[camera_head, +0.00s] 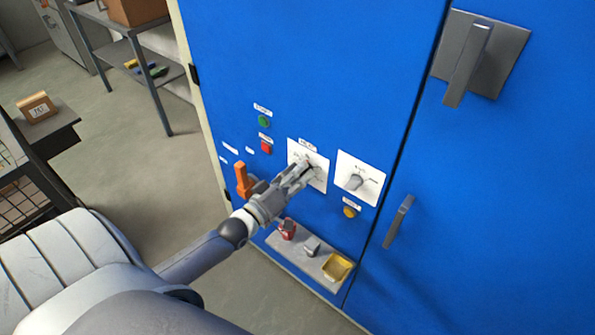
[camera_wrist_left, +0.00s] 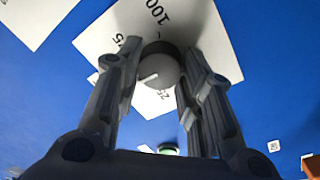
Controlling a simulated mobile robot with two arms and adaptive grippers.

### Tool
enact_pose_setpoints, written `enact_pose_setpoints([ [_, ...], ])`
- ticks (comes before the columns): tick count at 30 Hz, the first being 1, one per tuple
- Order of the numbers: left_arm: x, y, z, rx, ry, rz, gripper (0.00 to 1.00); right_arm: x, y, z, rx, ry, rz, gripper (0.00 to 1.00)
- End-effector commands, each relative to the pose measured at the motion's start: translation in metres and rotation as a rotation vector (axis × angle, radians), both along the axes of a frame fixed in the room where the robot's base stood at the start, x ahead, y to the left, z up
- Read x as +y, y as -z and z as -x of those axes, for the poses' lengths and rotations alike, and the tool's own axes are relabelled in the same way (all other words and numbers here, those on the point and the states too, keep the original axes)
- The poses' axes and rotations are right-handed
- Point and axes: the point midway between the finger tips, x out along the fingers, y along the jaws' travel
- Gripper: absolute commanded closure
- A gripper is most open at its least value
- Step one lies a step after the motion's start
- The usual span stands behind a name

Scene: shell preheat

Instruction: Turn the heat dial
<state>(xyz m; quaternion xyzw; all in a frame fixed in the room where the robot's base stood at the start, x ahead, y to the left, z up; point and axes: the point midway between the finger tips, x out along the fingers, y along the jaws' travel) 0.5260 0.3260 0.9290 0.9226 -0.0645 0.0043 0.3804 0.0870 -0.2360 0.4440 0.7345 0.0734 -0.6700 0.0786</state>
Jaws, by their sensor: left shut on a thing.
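The heat dial (camera_wrist_left: 160,70) is a round grey knob with a white pointer mark, on a white scale plate (camera_wrist_left: 203,30) printed with 100, 75 and 25. In the wrist view the pointer mark slants toward the lower left. My left gripper (camera_head: 304,170) reaches the blue cabinet front; its two fingers (camera_wrist_left: 157,82) stand on either side of the dial and are shut on it. In the head view the fingers hide most of the dial, and the plate (camera_head: 321,183) shows around them. My right gripper is in neither view.
A second white plate with a grey knob (camera_head: 355,182) sits just right. A yellow button (camera_head: 349,212), red button (camera_head: 266,147), green button (camera_head: 264,121) and orange lever (camera_head: 243,180) are near. A ledge (camera_head: 323,259) below holds small items. A grey door handle (camera_head: 398,222) sticks out at right.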

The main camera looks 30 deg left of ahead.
Motion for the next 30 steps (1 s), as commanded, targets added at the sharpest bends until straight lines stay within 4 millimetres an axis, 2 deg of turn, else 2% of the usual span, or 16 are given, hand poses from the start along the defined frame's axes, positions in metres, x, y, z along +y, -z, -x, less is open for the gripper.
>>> enact_pose_setpoints([
  [30,-0.001,0.000,0.001,-0.068,0.002,-0.962,0.89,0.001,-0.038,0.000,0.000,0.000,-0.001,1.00],
])
